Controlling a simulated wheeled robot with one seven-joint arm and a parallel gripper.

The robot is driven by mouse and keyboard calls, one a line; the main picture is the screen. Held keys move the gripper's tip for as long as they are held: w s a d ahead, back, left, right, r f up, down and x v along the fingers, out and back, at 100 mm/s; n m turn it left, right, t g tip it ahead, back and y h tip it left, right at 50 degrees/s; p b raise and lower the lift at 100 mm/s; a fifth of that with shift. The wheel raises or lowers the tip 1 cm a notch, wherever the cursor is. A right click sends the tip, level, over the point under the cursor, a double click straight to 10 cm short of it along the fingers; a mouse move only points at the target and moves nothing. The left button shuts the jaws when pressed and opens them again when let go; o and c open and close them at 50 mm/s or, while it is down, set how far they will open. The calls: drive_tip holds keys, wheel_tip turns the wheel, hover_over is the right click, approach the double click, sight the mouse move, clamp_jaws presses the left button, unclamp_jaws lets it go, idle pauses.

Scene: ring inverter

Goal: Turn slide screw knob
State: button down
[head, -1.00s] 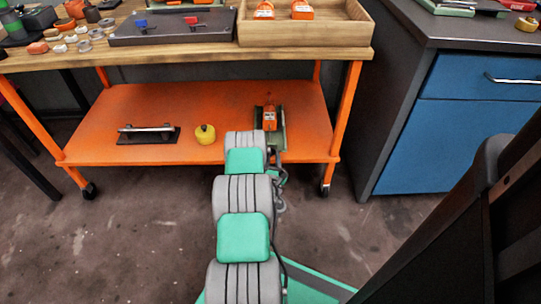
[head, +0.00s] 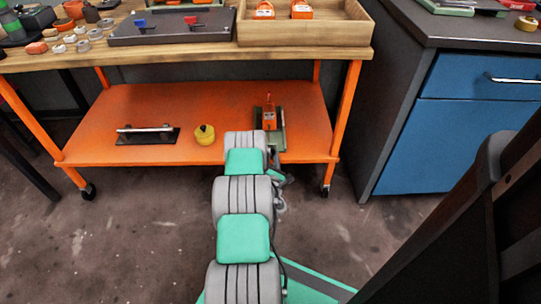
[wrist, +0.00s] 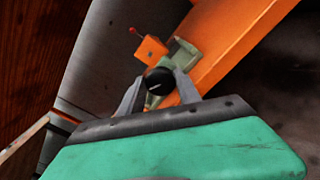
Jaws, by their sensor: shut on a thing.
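The slide device stands on the orange lower shelf, with an olive-green base (head: 282,132) and an orange block (head: 269,118). In the wrist view the orange block (wrist: 150,49) has a small red-tipped lever, and the green base (wrist: 184,54) lies beside it. The round black knob (wrist: 158,81) is at the near end of the slide. My gripper (wrist: 159,88) is shut on the knob, one finger on each side. In the head view my arm hides the knob and my fingers.
A yellow round object (head: 205,134) and a dark plate with a metal bar handle (head: 147,134) sit on the shelf (head: 100,120) left of my arm. The wooden tabletop (head: 200,53) is above. A shelf leg (head: 346,120) and a blue-drawer cabinet (head: 470,135) stand to the right.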

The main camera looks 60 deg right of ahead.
drive_tip(key=c, duration=0.8)
unclamp_jaws()
drive_tip(key=shift+c, duration=0.2)
